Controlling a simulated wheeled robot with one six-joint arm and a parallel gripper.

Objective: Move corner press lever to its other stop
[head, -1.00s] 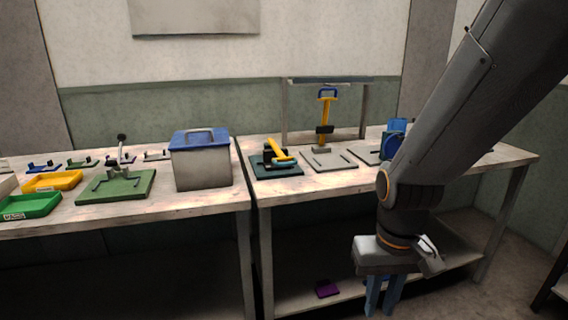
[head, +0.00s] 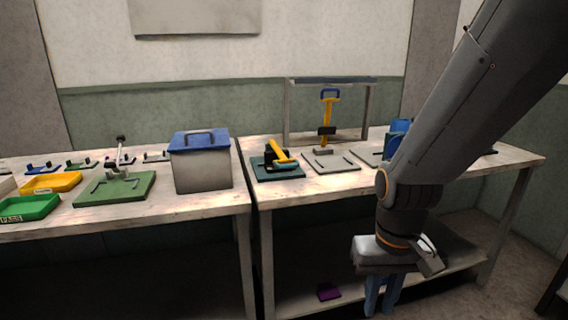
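Several lever devices stand on the tables, and I cannot tell for sure which one is the corner press. A device with a thick yellow lever (head: 280,150) stands on a dark teal plate (head: 290,172) at the right table's front left corner; its lever is tilted. A black-knobbed lever (head: 121,140) stands upright on a green plate (head: 132,190) on the left table. My gripper (head: 381,298) hangs low in front of the right table, blue fingers pointing down, apart and empty.
A grey box with a blue lid (head: 200,160) stands at the left table's right end. Yellow (head: 52,184) and green trays (head: 28,208) lie further left. A blue device (head: 396,136) is partly hidden by my arm. A purple block (head: 328,292) lies on the lower shelf.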

